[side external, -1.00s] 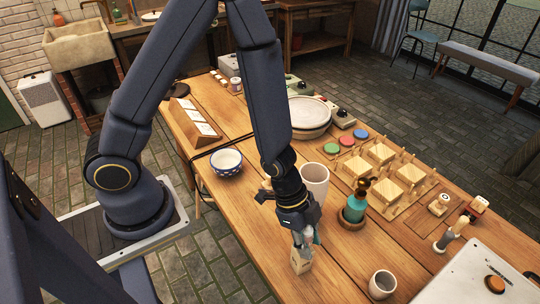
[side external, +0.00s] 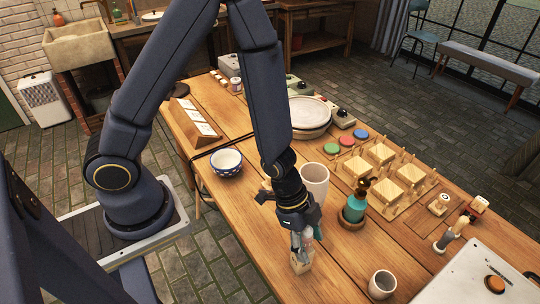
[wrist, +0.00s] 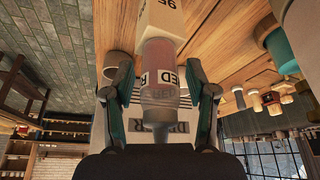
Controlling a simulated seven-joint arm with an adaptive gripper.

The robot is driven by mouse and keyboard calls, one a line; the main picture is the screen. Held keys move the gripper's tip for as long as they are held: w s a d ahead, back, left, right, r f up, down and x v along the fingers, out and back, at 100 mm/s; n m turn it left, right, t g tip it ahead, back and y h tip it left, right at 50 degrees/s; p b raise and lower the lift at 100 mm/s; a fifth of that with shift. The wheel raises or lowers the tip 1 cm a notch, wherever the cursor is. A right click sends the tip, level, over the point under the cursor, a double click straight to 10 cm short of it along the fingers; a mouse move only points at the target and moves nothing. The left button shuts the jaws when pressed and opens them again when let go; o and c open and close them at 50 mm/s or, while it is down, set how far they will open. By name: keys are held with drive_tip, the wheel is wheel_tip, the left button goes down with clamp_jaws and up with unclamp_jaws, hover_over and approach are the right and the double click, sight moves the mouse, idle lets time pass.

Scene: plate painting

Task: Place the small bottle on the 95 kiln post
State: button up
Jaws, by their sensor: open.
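The small bottle (wrist: 160,72), clear with reddish contents and a label reading "RED", stands on the pale kiln post (wrist: 164,17), which bears "95". Its base appears to touch the post's top. In the side view, the bottle (side external: 307,240) shows above the post (side external: 300,262), which stands on the wooden table. My gripper (wrist: 160,70) is open, with one finger on either side of the bottle and gaps visible between. In the side view, my gripper (side external: 305,238) partly covers the bottle.
A small cup (side external: 382,284) is to the right. Wooden blocks on a rack (side external: 383,175) and a blue-patterned bowl (side external: 226,162) stand farther off. The table's front left is clear.

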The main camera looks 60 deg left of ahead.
drive_tip(key=shift+v, duration=5.95)
drive_tip(key=a+r+n+t+y, duration=0.1)
drive_tip(key=a+r+n+y, duration=0.15)
drive_tip(key=a, duration=0.45)
drive_tip(key=a+r+n+y, duration=0.2)
drive_tip(key=a+n+y, duration=0.2)
drive_tip(key=a, duration=0.2)
drive_tip(key=s+a+r+n+t+h, duration=0.1)
drive_tip(key=s+r+n, duration=0.2)
drive_tip(key=r, duration=0.3)
drive_tip(key=s+r+n+t+h, duration=0.1)
drive_tip(key=s+r+n+t, duration=0.1)
drive_tip(key=r, duration=0.4)
drive_tip(key=shift+s+a+r+n, duration=0.15)
drive_tip(key=shift+s+a+n, duration=0.2)
drive_tip(key=shift+s+n, duration=0.5)
drive_tip(key=shift+w+h, duration=0.2)
drive_tip(key=shift+h, duration=0.05)
